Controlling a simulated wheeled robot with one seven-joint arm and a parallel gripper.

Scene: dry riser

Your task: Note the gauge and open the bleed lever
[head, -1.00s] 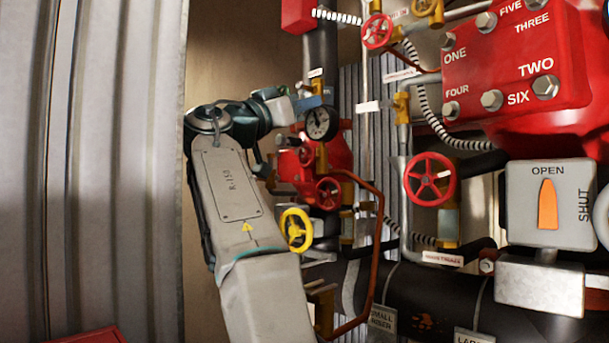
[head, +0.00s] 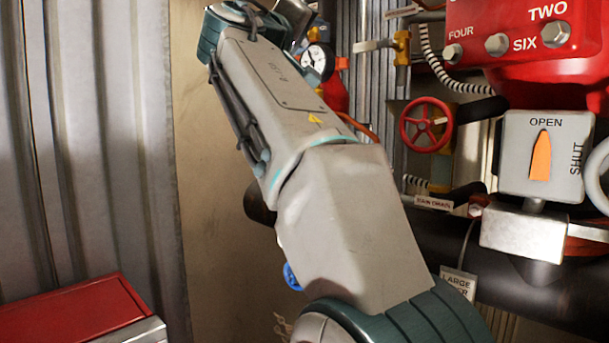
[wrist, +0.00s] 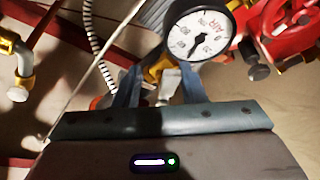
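The round white gauge (wrist: 200,30) has a black rim and the word AIR on its dial. Its thin dark needle shows, but I cannot read a value. The gauge also shows in the head view (head: 318,60), just right of my arm. My gripper (wrist: 160,88) is below and left of the gauge in the wrist view, its two blue-grey fingers apart. A brass fitting (wrist: 154,70) and a short grey piece (wrist: 169,84), possibly the bleed lever, appear between or just beyond the fingers. Contact cannot be told. In the head view my gripper is not clearly visible.
A red handwheel (head: 426,125) and a grey OPEN/SHUT indicator box (head: 543,155) are at right. A brass valve (head: 401,47) stands right of the gauge. A red box (head: 80,310) is at lower left. Corrugated metal (head: 90,150) fills the left side.

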